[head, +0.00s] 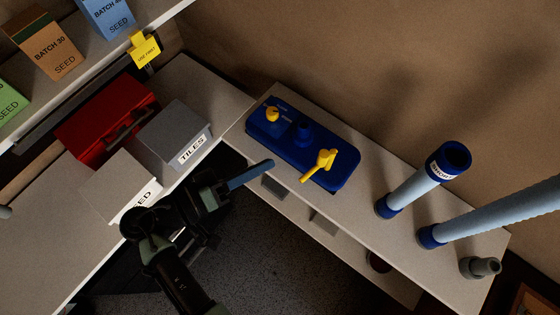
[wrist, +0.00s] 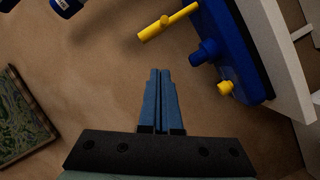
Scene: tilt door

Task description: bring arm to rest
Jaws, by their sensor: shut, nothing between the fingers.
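My gripper (head: 252,174) shows in the head view as blue fingers at the end of my dark arm, over the dark gap in front of the shelf. In the wrist view my gripper (wrist: 160,75) points ahead with its two blue fingers together and nothing between them. The fingers touch nothing that I can see. A blue box with yellow handles (head: 290,152) lies on the shelf beyond the fingertips. The same blue box (wrist: 225,40) is at the upper right of the wrist view, apart from the fingers.
A grey TILES box (head: 172,135), a red case (head: 105,115) and a pale box (head: 110,185) stand at left. Blue-collared tubes (head: 410,190) stand on the shelf (head: 360,190) at right. Seed boxes (head: 45,48) sit on the upper shelf. A picture (wrist: 20,115) is at left.

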